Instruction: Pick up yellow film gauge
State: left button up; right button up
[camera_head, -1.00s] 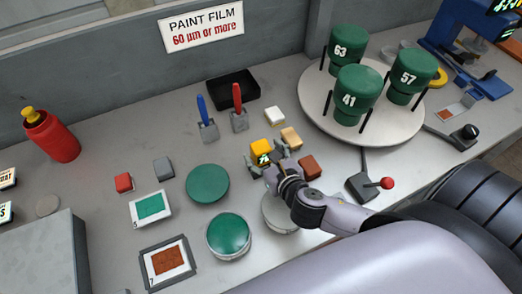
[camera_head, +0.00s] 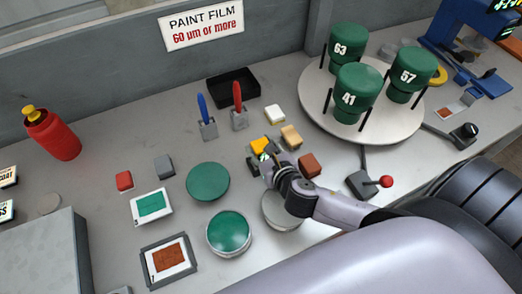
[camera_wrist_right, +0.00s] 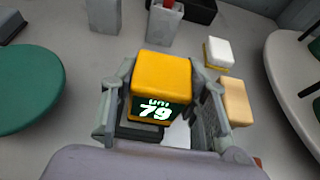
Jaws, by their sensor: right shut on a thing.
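The yellow film gauge (camera_wrist_right: 162,72) is a yellow block with a dark display reading "UNI 79" in the right wrist view. My right gripper (camera_wrist_right: 165,100) has a finger on each side of it and is shut on it. In the head view the yellow film gauge (camera_head: 260,145) shows just beyond my right gripper (camera_head: 268,162), partly hidden by it. A dark base shows below the gauge; I cannot tell whether the gauge touches it. My left gripper is in neither view.
A tan block (camera_head: 291,136), a white block (camera_head: 274,114) and a brown block (camera_head: 310,164) stand close to the right gripper. A turntable (camera_head: 400,128) with green numbered cups is at right. Green discs (camera_head: 208,182) lie at left. A black tray (camera_head: 233,87) is behind.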

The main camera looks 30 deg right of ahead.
jog(key=c, duration=0.4)
